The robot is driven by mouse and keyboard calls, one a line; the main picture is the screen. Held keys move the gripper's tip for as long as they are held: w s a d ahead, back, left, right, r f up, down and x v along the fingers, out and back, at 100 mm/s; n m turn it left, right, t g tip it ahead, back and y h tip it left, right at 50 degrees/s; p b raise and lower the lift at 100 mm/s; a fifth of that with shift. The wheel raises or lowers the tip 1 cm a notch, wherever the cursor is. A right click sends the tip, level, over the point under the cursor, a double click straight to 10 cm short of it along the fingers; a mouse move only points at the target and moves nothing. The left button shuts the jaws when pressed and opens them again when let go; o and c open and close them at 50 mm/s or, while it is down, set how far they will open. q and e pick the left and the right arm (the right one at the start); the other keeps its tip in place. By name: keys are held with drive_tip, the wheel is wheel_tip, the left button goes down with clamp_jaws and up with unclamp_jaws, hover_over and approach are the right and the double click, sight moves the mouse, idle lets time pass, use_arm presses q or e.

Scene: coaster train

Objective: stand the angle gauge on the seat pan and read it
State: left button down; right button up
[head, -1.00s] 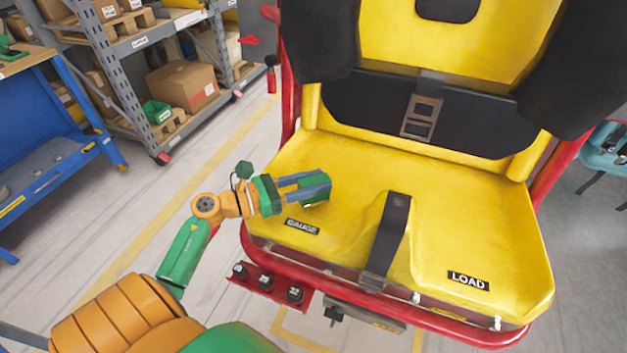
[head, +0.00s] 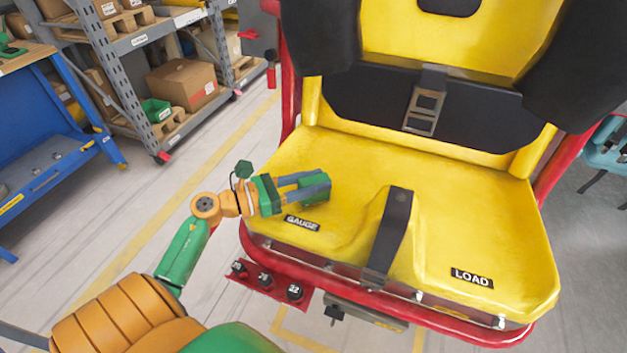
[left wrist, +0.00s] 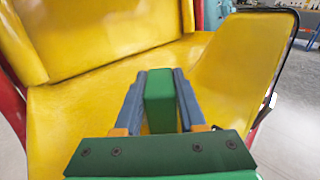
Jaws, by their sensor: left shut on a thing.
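The seat pan (head: 465,215) is the yellow seat in the middle of the head view, with a GAUGE label (head: 302,223) at its left front and a LOAD label (head: 471,278) at its right front. My left gripper (head: 312,187) is over the left part of the pan, just behind the GAUGE label. It is shut on a green block-shaped thing, which I take for the angle gauge (left wrist: 160,100); it sits between the blue fingers in the left wrist view. I cannot tell whether it touches the pan. No reading shows. My right gripper is not in view.
A black strap (head: 390,235) rises at the pan's front middle. The yellow backrest with a black belt and buckle (head: 424,110) stands behind. A red bar (head: 470,332) runs along the front. Shelving (head: 150,45) and a blue bench (head: 60,150) stand at the left.

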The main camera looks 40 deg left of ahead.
sight(313, 181)
use_arm(q)
drive_tip(key=shift+f+b, duration=0.35)
drive_tip(key=shift+b, duration=0.1)
idle(0.3)
drive_tip(key=shift+c, duration=2)
unclamp_jaws()
drive_tip(key=shift+r, duration=0.35)
drive_tip(key=r, duration=0.2)
drive_tip(key=r+p, duration=0.1)
drive_tip(key=shift+s+d+r, duration=0.1)
drive_tip(key=shift+s+d, duration=0.05)
drive_tip(key=shift+s, duration=0.1)
drive_tip(key=s+d+r+p, duration=0.7)
drive_tip(key=s+r, duration=0.2)
drive_tip(key=s, duration=0.2)
drive_tip(key=shift+s, duration=0.25)
